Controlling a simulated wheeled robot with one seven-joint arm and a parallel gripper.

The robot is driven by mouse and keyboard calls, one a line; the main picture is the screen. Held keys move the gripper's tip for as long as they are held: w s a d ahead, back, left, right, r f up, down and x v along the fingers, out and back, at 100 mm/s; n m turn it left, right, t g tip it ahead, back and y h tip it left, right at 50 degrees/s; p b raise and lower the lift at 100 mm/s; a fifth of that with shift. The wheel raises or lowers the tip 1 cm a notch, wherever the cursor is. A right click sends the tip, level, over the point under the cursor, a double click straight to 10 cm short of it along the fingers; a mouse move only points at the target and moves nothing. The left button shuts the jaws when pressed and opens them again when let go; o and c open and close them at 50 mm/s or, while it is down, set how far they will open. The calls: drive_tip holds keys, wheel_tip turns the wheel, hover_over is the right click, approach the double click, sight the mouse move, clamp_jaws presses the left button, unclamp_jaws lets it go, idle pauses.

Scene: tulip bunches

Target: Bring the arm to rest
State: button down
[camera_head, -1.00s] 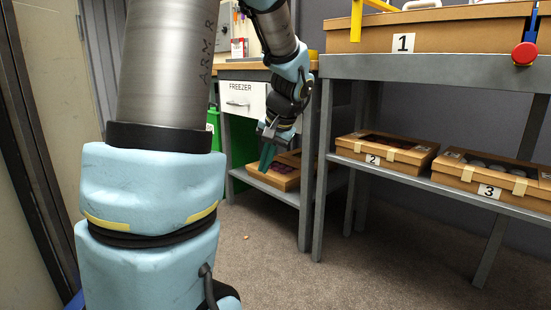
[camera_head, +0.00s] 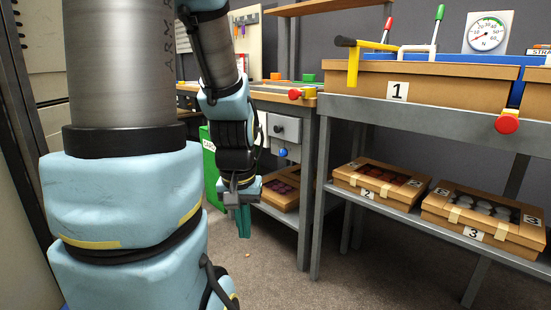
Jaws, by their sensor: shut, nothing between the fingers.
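My arm hangs down in the middle left of the head view. My gripper (camera_head: 243,222) is at its lower end, with green fingers pointing down. It is shut and empty, above the floor and in front of the wooden bench's lower shelf. No tulip bunches are visible in this view.
A grey metal rack (camera_head: 440,120) stands at the right. Its top holds a box labelled 1 (camera_head: 437,95). Its lower shelf holds box 2 (camera_head: 345,186) and box 3 (camera_head: 500,238). Another box (camera_head: 268,190) sits below the wooden bench (camera_head: 285,97).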

wheel_tip(320, 180, up, 28)
drive_tip(key=p, duration=2.6)
drive_tip(key=shift+r, duration=0.2)
